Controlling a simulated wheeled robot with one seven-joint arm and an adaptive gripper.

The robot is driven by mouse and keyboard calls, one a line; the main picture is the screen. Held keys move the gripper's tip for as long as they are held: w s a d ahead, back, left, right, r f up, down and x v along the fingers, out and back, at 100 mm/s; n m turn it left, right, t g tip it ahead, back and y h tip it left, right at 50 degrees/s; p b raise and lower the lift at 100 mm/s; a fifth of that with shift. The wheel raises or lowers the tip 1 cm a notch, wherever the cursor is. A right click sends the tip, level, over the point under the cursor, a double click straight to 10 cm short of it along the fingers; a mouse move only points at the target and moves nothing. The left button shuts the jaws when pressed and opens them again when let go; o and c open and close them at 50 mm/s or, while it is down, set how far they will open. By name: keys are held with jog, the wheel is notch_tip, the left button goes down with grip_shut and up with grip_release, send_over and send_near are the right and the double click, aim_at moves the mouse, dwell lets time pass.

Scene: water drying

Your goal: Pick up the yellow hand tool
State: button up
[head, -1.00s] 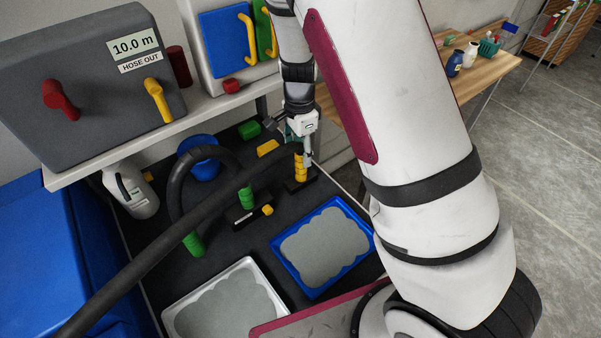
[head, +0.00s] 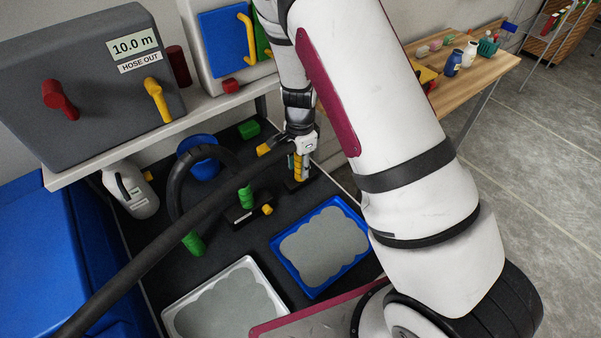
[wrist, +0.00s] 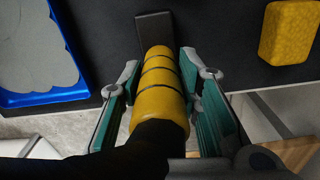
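The yellow hand tool (head: 298,170) has an upright yellow handle with dark rings and a flat black base, standing on the dark surface. In the wrist view its handle (wrist: 160,95) fills the middle, with the black base (wrist: 155,30) beyond it. My gripper (head: 303,158) is down over the handle. In the wrist view my gripper (wrist: 160,62) has one teal-padded finger on each side of the handle. The fingers look open, with a narrow gap on the left; contact on the right is hard to judge. Part of the tool is hidden by the gripper in the head view.
A thick dark hose (head: 160,235) crosses in front. A green-handled tool (head: 245,196) stands left of the yellow one. A blue-rimmed tray (head: 279,262) and a white tray (head: 172,314) lie nearer. A yellow block (wrist: 290,32) is close to my gripper.

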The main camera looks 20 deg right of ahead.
grip_shut()
jog(key=shift+r, duration=0.1)
jog(key=shift+r, duration=0.75)
jog(key=shift+s+r, duration=0.25)
jog(key=shift+r, duration=0.85)
jog(key=s+r, duration=0.1)
jog(key=s, duration=1.4)
jog(key=shift+s+d, duration=0.25)
jog(key=shift+d, duration=0.05)
jog(key=shift+r, duration=0.1)
